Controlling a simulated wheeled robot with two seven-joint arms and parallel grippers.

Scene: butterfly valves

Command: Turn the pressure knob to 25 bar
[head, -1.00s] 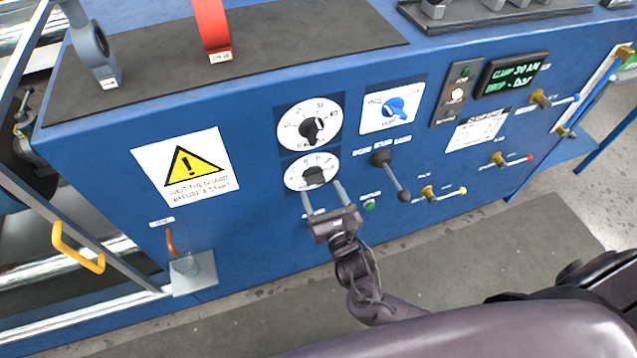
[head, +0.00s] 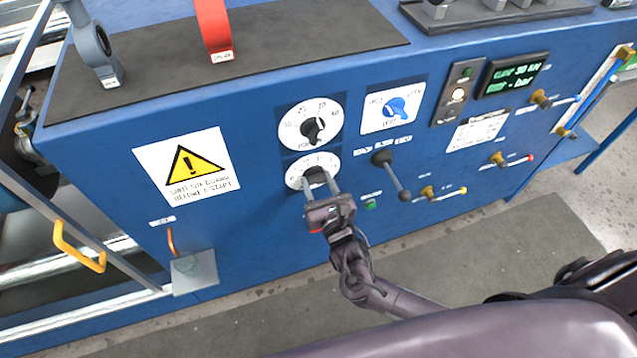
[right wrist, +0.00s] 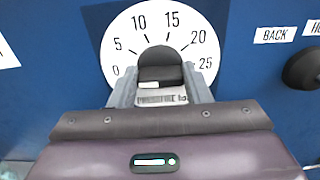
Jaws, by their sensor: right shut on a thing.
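The pressure knob (head: 316,175) is a dark round knob on the lower white dial (head: 293,178) of the blue panel. In the right wrist view the knob (right wrist: 160,66) sits on a dial (right wrist: 122,35) marked 0, 5, 10, 15, 20 and 25, with 25 at the right. A pale mark shows at the knob's lower left; I cannot tell for sure what value it points to. My right gripper (head: 319,190) is shut on the knob, one finger on each side; its fingers also show in the right wrist view (right wrist: 160,90). My left gripper is not in view.
Another dial with a black knob (head: 313,130) is just above. A blue selector (head: 395,108) and a black lever (head: 391,176) are to the right. A green-lit display (head: 513,74) and several small valve handles sit further right. A warning sign (head: 187,168) is at left.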

